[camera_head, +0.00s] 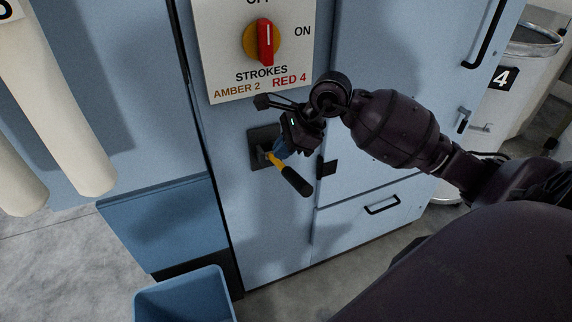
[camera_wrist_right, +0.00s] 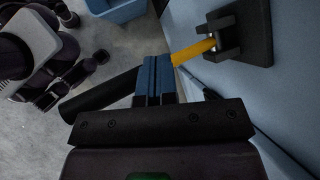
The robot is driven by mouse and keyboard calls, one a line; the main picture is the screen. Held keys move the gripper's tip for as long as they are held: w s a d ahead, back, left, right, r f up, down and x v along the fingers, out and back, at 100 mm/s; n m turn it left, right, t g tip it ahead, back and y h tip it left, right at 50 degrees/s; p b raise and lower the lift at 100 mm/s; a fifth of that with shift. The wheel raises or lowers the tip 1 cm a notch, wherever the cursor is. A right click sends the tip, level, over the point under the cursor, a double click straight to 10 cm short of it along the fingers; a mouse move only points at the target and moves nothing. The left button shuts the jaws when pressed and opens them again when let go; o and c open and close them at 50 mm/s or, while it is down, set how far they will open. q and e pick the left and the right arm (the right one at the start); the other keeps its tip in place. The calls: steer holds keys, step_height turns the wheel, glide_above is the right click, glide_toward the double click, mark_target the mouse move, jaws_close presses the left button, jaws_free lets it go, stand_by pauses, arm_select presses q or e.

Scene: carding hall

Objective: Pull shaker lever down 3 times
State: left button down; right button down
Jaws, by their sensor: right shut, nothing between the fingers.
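The shaker lever has a yellow shaft and black grip (camera_head: 295,181). It slopes down and outward from a black mount (camera_head: 257,158) on the blue cabinet. In the right wrist view the yellow shaft (camera_wrist_right: 193,52) runs from the mount to the black grip (camera_wrist_right: 100,101), passing behind my fingers. My right gripper (camera_head: 281,148) is shut and empty, its blue fingertips just above the lever's shaft. The fingertips (camera_wrist_right: 157,62) overlap the lever in the wrist view; I cannot tell whether they touch it. My left gripper is not in view.
A white sign plate (camera_head: 225,70) above the lever reads STROKES, AMBER 2, RED 4. Its red knob (camera_head: 265,42) stands upright. A blue bin (camera_head: 185,298) is on the floor below left. Cream cylinders (camera_head: 65,110) hang at left; a white drum marked 4 (camera_head: 515,100) stands right.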

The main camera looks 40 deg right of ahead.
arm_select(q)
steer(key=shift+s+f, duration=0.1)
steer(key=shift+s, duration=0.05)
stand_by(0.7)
arm_select(e)
steer(key=shift+f, duration=0.1)
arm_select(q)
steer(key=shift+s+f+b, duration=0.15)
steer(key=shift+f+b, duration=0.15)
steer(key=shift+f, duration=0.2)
arm_select(e)
steer(key=shift+s+f, duration=0.15)
steer(key=shift+f, duration=0.2)
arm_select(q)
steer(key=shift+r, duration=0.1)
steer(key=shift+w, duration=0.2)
arm_select(e)
steer(key=shift+f, duration=0.15)
